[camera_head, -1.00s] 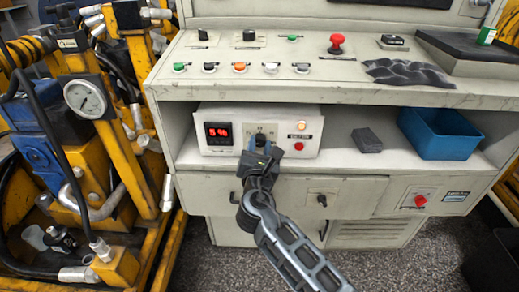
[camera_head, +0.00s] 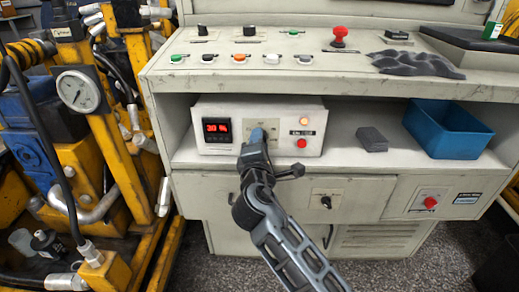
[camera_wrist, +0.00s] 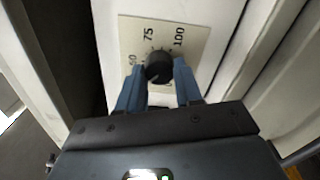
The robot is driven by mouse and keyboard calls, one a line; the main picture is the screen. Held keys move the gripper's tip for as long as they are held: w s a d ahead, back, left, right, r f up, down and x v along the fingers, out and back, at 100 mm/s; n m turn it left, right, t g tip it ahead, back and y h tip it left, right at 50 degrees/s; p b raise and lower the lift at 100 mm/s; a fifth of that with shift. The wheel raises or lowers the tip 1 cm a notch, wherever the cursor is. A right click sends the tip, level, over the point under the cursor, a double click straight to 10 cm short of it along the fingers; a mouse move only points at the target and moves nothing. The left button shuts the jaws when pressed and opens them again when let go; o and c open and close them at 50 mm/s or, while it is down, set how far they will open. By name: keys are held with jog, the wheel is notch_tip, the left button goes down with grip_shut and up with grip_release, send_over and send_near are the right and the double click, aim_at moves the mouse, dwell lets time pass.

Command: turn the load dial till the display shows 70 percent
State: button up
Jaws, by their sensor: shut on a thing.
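The white control box (camera_head: 212,110) sits on the shelf of the console. Its red display (camera_head: 217,126) reads what looks like 30 percent. The load dial (camera_wrist: 159,67) is a black round knob on a pale scale plate (camera_wrist: 190,35); the marks 75 and 100 can be read, and another is partly hidden. My gripper (camera_wrist: 158,80) has its two blue fingers shut on the dial, one on each side. In the head view my gripper (camera_head: 258,138) covers the dial.
A lit orange lamp (camera_head: 303,122) and a red button (camera_head: 301,143) are on the box's right side. A dark grey block (camera_head: 371,139) and a blue bin (camera_head: 445,130) stand to the right on the shelf. Yellow machinery (camera_head: 112,140) stands at left.

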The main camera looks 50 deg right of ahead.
jog(key=shift+d+m+b, duration=0.1)
jog(key=shift+m+b, duration=7.15)
jog(key=shift+m, duration=2.15)
jog(key=o, duration=1)
jog(key=shift+r, duration=0.1)
jog(key=shift+o, duration=0.2)
jog(key=shift+s, duration=0.1)
